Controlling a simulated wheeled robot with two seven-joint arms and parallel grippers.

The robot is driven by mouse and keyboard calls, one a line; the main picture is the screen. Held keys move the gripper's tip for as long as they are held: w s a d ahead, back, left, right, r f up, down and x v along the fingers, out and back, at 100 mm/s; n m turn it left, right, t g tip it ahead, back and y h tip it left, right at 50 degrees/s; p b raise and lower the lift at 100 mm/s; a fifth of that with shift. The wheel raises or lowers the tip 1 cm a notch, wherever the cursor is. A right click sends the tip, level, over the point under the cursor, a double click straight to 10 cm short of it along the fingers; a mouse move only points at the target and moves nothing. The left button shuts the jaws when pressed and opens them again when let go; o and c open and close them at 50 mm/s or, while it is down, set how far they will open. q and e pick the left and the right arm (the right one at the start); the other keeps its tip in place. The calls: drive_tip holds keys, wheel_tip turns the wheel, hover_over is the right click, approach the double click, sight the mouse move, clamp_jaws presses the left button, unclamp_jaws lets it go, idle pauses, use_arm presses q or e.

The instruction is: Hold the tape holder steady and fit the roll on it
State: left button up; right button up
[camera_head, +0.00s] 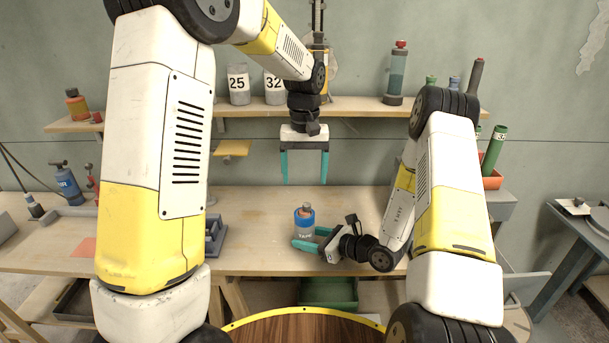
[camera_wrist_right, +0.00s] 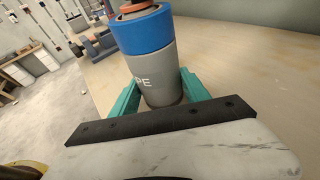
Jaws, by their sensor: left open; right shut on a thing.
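The tape holder (camera_head: 302,233) is a grey cylinder with white lettering, upright on the workbench. A blue roll (camera_head: 304,219) sits around its upper part, with an orange-brown post top showing above it. My right gripper (camera_head: 305,239) comes in low from the right and is shut on the grey body. In the right wrist view, the teal fingers lie on both sides of the holder (camera_wrist_right: 153,72), below the blue roll (camera_wrist_right: 140,34). My left gripper (camera_head: 305,181) points down above the roll, open and empty, clear of it. The far side of the roll is hidden.
A wall shelf (camera_head: 350,105) behind carries grey containers marked 25 and 32 and a bottle (camera_head: 396,75). A grey fixture (camera_head: 215,236) stands on the workbench (camera_head: 255,252) left of the holder. Bench around the holder is mostly clear.

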drive_tip(key=o, duration=1.1)
drive_tip(key=shift+c, duration=0.2)
